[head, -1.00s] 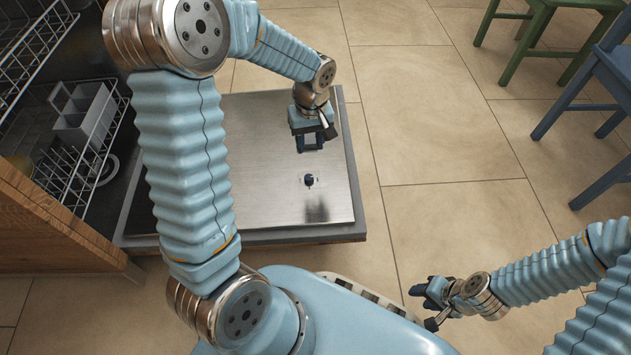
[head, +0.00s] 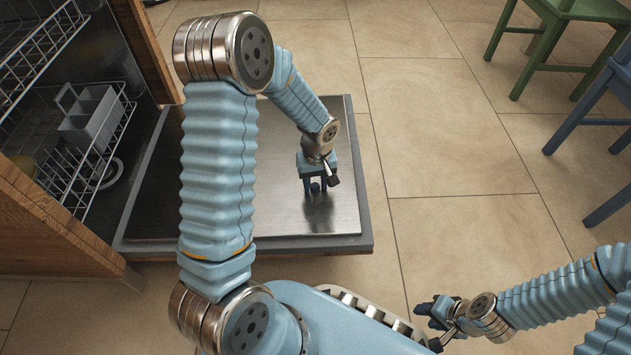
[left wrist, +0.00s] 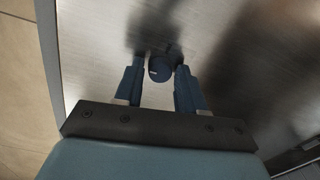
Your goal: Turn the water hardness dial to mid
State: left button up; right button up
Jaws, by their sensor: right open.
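The water hardness dial is a small dark blue knob on the steel inner face of the open dishwasher door (head: 185,205). In the left wrist view the dial (left wrist: 160,70) shows between the tips of my left gripper (left wrist: 158,75), with a gap on each side and a small pale mark on its left. In the head view my left gripper (head: 315,186) is over the door, open, its fingers either side of the dial, which is mostly hidden there. I cannot tell how deep the fingers reach. My right gripper (head: 432,312) is open and empty, away from the door.
The dishwasher's wire rack (head: 85,165) with a grey cutlery basket (head: 92,118) is at the left. A green chair (head: 560,35) and a blue chair (head: 600,130) stand at the upper right. Tiled floor between door and chairs is clear.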

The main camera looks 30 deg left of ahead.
pick_arm(q)
grip_shut()
jog(key=shift+m, duration=0.4)
jog(key=m, duration=0.3)
jog(key=shift+m, duration=0.4)
jog(key=m, duration=0.4)
jog(key=shift+m+t, duration=0.3)
jog(key=m, duration=0.4)
jog(key=shift+s, duration=0.1)
jog(key=m+p, duration=0.1)
jog(key=m, duration=0.3)
jog(key=shift+m, duration=0.4)
